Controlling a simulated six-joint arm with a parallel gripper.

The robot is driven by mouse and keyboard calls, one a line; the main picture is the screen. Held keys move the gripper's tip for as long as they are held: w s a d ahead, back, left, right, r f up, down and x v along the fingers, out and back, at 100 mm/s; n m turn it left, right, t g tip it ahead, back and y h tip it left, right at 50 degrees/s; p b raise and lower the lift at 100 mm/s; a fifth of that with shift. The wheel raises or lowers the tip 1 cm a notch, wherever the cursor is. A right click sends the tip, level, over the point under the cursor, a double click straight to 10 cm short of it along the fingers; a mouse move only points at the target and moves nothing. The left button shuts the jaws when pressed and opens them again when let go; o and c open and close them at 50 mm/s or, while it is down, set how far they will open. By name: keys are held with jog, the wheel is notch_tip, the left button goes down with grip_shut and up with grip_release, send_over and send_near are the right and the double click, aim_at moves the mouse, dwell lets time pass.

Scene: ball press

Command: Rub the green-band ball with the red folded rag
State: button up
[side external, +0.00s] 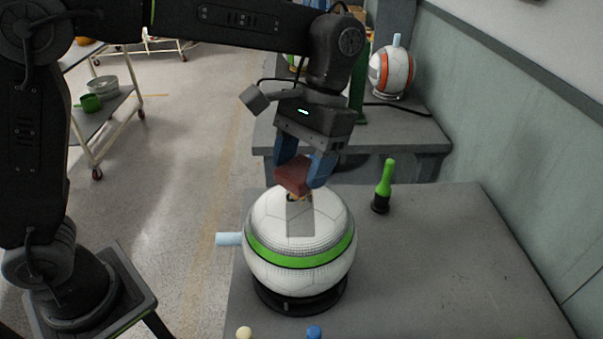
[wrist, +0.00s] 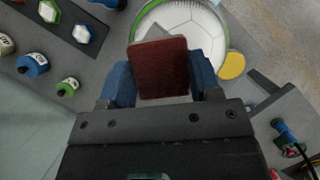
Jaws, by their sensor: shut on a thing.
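The green-band ball (side external: 285,256), white with a green stripe, rests on a dark round base on the grey table. My gripper (side external: 304,176), with blue fingers, points down over the top of the ball and is shut on the red folded rag (side external: 293,177). The rag is at or just above the ball's top; I cannot tell whether it touches. In the wrist view the rag (wrist: 158,68) sits between the blue fingers (wrist: 160,82) and hides part of the ball (wrist: 190,25).
A green-topped bottle (side external: 384,184) stands right of the ball. A light blue peg (side external: 229,239) shows at the ball's left. Cream (side external: 244,333) and blue (side external: 314,332) knobs are at the front. An orange-band ball (side external: 391,72) stands behind.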

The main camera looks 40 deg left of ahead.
jog(key=shift+r, duration=0.95)
jog(key=shift+f, duration=0.1)
